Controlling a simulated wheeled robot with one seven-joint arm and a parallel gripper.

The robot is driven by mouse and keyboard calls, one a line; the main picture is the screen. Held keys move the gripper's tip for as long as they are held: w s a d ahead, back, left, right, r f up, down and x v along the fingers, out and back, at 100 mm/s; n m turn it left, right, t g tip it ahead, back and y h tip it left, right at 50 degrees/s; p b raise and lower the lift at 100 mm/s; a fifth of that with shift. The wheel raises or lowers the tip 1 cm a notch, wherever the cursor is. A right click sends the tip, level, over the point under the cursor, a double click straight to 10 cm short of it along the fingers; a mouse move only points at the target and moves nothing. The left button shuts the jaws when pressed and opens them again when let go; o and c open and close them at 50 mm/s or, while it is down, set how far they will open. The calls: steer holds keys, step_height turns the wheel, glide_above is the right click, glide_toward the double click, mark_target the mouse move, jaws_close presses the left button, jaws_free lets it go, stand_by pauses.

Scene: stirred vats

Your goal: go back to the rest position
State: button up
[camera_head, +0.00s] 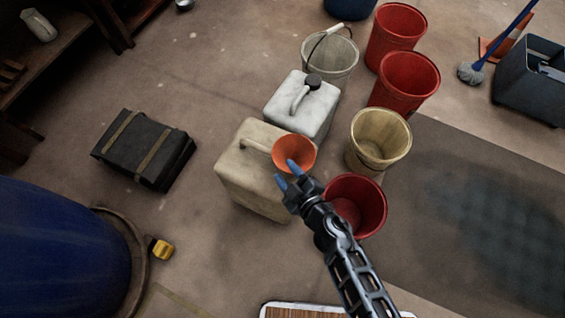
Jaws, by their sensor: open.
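My gripper (286,174) is open, with its two blue fingertips apart. In the picture it lies at the lower edge of an orange funnel (296,150), which sits at the top of a beige jerrycan (245,185). I cannot tell whether the fingers touch the funnel. My arm reaches up from the bottom edge and covers part of a red bucket (369,205) just right of the gripper. Nothing shows between the fingers.
A white jerrycan (312,122) stands behind the beige one. A beige bucket (379,140), a grey bucket (330,60) and red buckets (404,85) stand near it. A black case (140,150) lies left. A blue drum (60,250) fills the lower left.

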steer(key=shift+p+v, duration=0.55)
steer(key=shift+v, duration=1.55)
